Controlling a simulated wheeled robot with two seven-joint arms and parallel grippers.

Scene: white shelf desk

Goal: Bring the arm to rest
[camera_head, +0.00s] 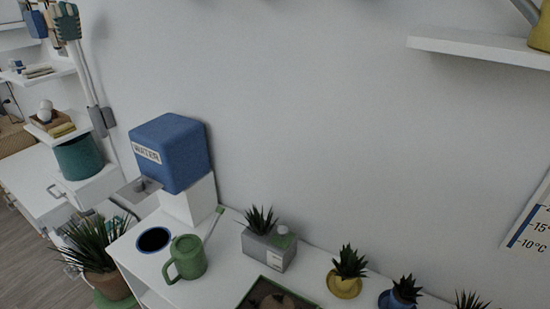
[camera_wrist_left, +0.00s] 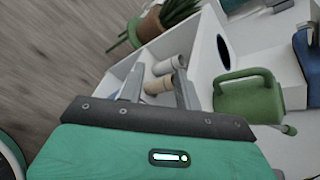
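My left gripper (camera_wrist_left: 158,72) shows in the left wrist view, with its two grey fingers apart and nothing between them. It is in front of the white shelf desk (camera_wrist_left: 120,68), which also shows in the head view (camera_head: 165,285). Beyond the fingers, rolls (camera_wrist_left: 168,68) lie in an open compartment of the desk. A green watering can (camera_wrist_left: 245,96) stands on the desk top to the right of the fingers, apart from them; it also shows in the head view (camera_head: 187,257). Neither gripper shows in the head view.
A blue water dispenser (camera_head: 170,152) stands at the desk's back left, near a round dark opening (camera_head: 153,240). A grey planter (camera_head: 268,249), a yellow pot (camera_head: 344,285) and a blue pot (camera_head: 397,300) stand along the wall. A potted plant (camera_head: 107,285) stands left of the desk.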

